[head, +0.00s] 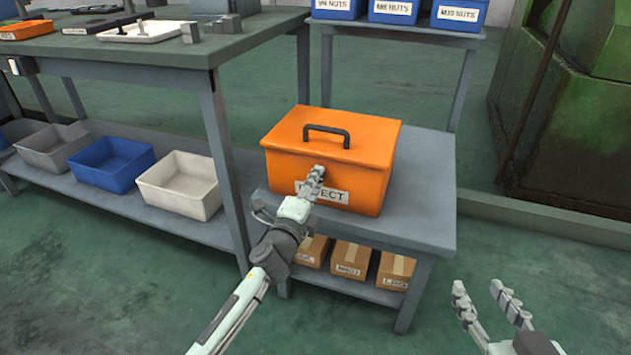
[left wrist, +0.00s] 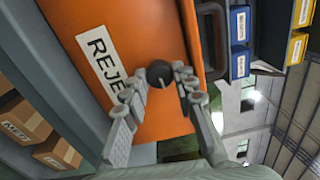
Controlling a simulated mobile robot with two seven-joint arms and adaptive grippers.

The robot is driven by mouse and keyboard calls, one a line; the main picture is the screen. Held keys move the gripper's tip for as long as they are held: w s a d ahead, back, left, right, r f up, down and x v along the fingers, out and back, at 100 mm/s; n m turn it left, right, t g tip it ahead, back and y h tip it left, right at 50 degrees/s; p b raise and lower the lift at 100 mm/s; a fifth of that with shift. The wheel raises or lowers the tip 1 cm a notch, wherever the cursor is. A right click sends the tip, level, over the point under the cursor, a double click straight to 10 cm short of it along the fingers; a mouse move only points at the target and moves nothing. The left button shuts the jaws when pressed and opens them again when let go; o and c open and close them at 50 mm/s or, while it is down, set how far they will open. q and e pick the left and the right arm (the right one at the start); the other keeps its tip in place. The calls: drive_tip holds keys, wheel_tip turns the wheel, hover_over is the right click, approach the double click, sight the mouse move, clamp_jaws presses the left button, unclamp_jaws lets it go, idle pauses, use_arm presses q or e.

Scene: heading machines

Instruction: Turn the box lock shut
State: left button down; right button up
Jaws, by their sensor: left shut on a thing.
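An orange box (head: 345,158) with a black handle on its lid and a white label, partly covered and ending in "ECT", sits on a small grey table. The lid looks closed. In the left wrist view the orange front (left wrist: 128,45) shows a round dark lock knob (left wrist: 159,73) beside the "REJE" label. My left gripper (head: 316,172) is at the front of the box, with its fingers (left wrist: 162,88) on either side of the knob, shut on it. In the head view the gripper hides the knob. My right gripper (head: 492,302) is open and empty at the lower right, away from the box.
The small grey table (head: 425,190) has several cardboard boxes (head: 350,260) on its lower shelf. A workbench (head: 130,50) stands at the left with bins below, including a white bin (head: 180,185). A rack with blue nut bins (head: 395,10) stands behind. The floor at the right is clear.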

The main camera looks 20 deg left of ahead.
use_arm(q)
drive_tip(key=shift+m, duration=0.6)
drive_tip(key=c, duration=1.2)
unclamp_jaws()
drive_tip(key=s, duration=1.2)
drive_tip(key=shift+a+f, duration=0.2)
